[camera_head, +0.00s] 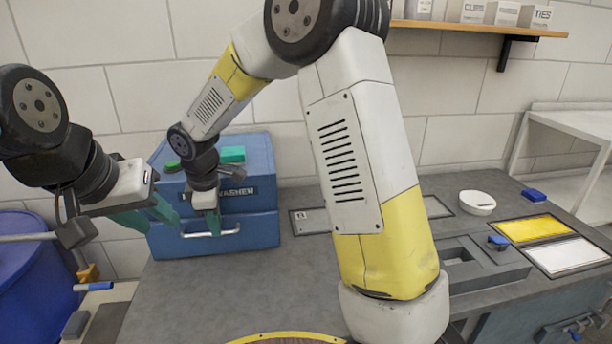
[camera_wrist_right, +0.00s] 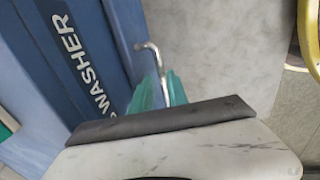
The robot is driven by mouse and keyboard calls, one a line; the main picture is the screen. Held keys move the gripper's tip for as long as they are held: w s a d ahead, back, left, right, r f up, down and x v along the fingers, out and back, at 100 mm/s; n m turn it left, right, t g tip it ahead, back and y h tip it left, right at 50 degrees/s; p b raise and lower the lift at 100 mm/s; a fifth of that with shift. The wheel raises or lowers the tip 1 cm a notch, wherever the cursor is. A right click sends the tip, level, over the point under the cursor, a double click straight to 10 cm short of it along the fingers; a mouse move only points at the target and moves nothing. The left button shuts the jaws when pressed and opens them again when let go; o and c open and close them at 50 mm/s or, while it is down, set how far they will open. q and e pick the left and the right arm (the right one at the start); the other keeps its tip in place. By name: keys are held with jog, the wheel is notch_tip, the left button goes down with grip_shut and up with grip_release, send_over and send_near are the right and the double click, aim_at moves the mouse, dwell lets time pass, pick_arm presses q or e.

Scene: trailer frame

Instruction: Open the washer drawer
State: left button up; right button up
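The blue washer drawer (camera_head: 262,234) is the lower part of a blue box at the back left of the bench. A "WASHER" label (camera_head: 236,193) sits above it and also shows in the right wrist view (camera_wrist_right: 82,65). The silver drawer handle (camera_head: 232,232) runs across its front. My right gripper (camera_head: 213,223) points down at the handle. In the right wrist view its teal fingers (camera_wrist_right: 160,88) are close together, with the handle's bar (camera_wrist_right: 154,55) between them. My left gripper (camera_head: 147,214) is left of the box, teal fingers apart and empty. I cannot tell whether the drawer is slightly out.
A blue barrel (camera_head: 30,280) stands at the left. The grey bench (camera_head: 240,290) is clear in front of the box. A white round dish (camera_head: 477,203), yellow tray (camera_head: 534,228) and white tray (camera_head: 580,255) are at the right. A wooden shelf (camera_head: 480,28) is above.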

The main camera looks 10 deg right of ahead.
notch_tip(320, 180, up, 6)
jog(key=s, duration=0.1)
jog(key=s+d+r+m, duration=0.5)
jog(key=d+r+m, duration=0.15)
jog(key=d, duration=0.45)
jog(key=s+d+r+m+t+y, duration=0.2)
jog(key=s+d+r+m+t, duration=0.2)
jog(key=s+d+m, duration=0.6)
jog(key=shift+s+d+r+m+y, duration=0.35)
jog(key=shift+s+r+m, duration=0.1)
jog(key=shift+s+r, duration=0.2)
